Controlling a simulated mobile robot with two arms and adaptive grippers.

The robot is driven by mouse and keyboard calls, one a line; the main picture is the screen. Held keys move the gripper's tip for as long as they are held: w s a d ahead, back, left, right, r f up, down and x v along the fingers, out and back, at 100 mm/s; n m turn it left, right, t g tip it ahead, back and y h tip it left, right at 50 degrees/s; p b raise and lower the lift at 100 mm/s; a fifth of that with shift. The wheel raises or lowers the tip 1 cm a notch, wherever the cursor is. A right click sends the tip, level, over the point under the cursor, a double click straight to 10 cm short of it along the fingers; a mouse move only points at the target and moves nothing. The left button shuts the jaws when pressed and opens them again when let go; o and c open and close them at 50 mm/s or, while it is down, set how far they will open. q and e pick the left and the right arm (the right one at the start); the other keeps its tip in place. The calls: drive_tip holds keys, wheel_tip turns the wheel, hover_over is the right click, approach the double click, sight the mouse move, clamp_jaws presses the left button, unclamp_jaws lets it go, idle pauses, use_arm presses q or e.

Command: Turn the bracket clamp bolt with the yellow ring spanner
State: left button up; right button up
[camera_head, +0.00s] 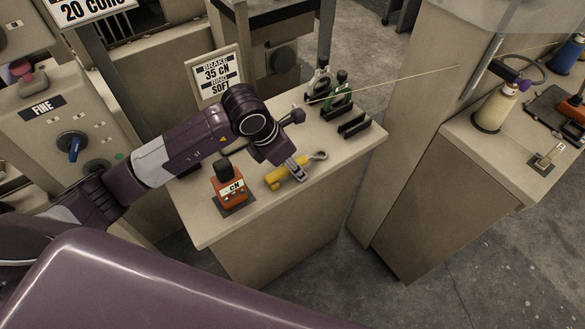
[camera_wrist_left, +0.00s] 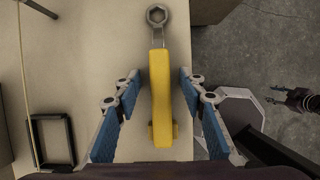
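The yellow ring spanner (camera_head: 278,181) lies on the bench top, its grey ring end to the right in the head view. In the left wrist view the spanner (camera_wrist_left: 161,95) runs upright, ring at the top. My left gripper (camera_wrist_left: 160,73) is open above it, one blue-padded finger on each side, with gaps to the handle. In the head view this gripper (camera_head: 295,168) partly covers the spanner. A small dark purple part with prongs at the wrist view's right edge looks like my right gripper (camera_wrist_left: 290,97), too small to read. I cannot clearly identify the bracket clamp bolt.
An orange CN box (camera_head: 229,190) stands left of the spanner. Green-and-black holders (camera_head: 340,100) and a black frame (camera_head: 354,125) are behind. A thin rod or thread (camera_head: 400,80) slants overhead. A right-hand bench (camera_head: 470,135) holds a yarn cone (camera_head: 494,108) and small metal bracket (camera_head: 546,158).

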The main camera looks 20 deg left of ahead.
use_arm(q)
drive_tip(key=shift+r, duration=0.1)
drive_tip(key=c, duration=0.4)
clamp_jaws()
use_arm(e)
drive_tip(key=shift+s, duration=0.25)
use_arm(q)
drive_tip(key=shift+r, duration=0.15)
use_arm(e)
drive_tip(key=shift+r, duration=0.1)
